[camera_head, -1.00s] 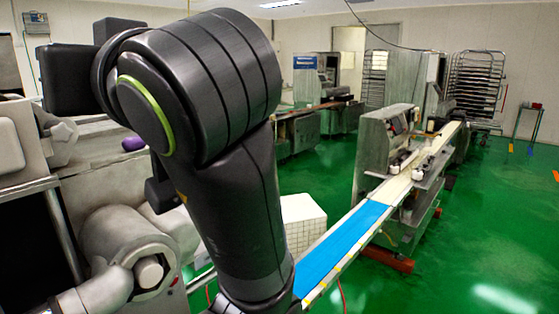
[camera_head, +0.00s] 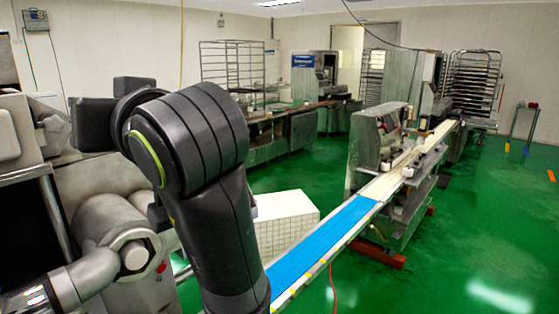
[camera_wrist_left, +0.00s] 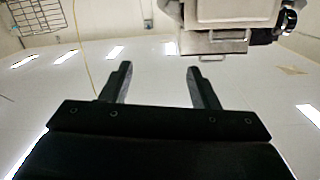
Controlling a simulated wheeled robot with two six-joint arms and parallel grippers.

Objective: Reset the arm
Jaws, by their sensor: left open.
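My left arm (camera_head: 190,150), black with a green ring at a joint, stands raised in the left half of the head view. The left gripper's jaws cannot be made out there. In the left wrist view my left gripper (camera_wrist_left: 158,85) has its two fingers apart, with nothing between them. It points at the pale ceiling or wall. My right arm and right gripper are not in view.
A grey machine (camera_head: 125,240) stands close at the left. A blue conveyor belt (camera_head: 320,245) runs to a metal machine (camera_head: 378,145) at centre right. A white box (camera_head: 285,222) stands behind my arm. Green floor (camera_head: 475,225) is clear at the right.

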